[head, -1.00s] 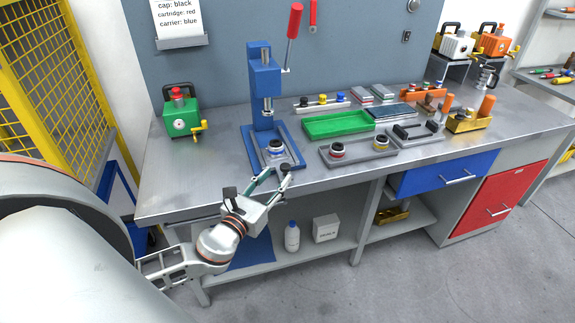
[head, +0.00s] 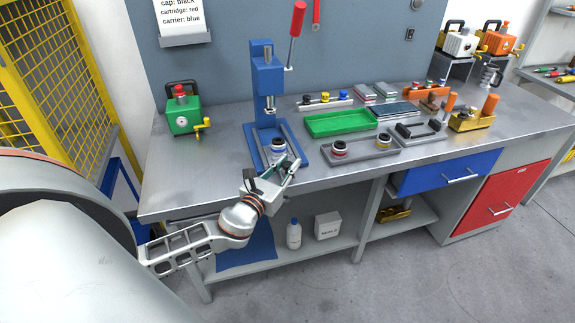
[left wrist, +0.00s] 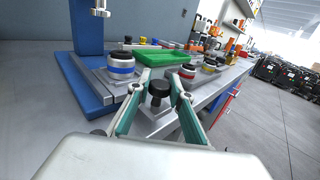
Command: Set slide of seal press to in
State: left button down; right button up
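The blue seal press (head: 266,80) stands upright on the bench, with a red lever (head: 297,20) raised at its upper right. At its foot a grey slide (left wrist: 92,73) lies on the blue base (left wrist: 75,82). A round part with a blue ring (head: 278,147) sits on the slide, forward of the column; it also shows in the left wrist view (left wrist: 121,66). My left gripper (head: 287,168) is at the front of the base. In the left wrist view its open fingers (left wrist: 160,78) stand either side of a black knob (left wrist: 159,90) on a grey block, with gaps visible. My right gripper is out of view.
Right of the press are a green tray (head: 312,132) and a grey fixture (head: 372,155) with round parts. A green box with a yellow crank (head: 182,118) stands on the left.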

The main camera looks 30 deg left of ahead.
aim_at(275, 149)
pick_arm(q)
jog(key=w+a, duration=0.3)
jog(key=a, duration=0.1)
jog(key=w+a+b, duration=0.1)
jog(key=w+a, duration=0.2)
jog(key=shift+w+a, duration=0.3)
jog(key=shift+a, duration=0.05)
jog(key=shift+a+r, duration=0.15)
jog(key=c, duration=1.8)
grip_release()
jog(key=shift+w, duration=0.1)
jog(key=shift+s+f, duration=0.2)
jog(key=shift+s, duration=0.35)
jog(key=s, duration=0.7)
jog(key=s+d, duration=0.1)
jog(key=s, duration=0.3)
jog(key=shift+r, duration=0.1)
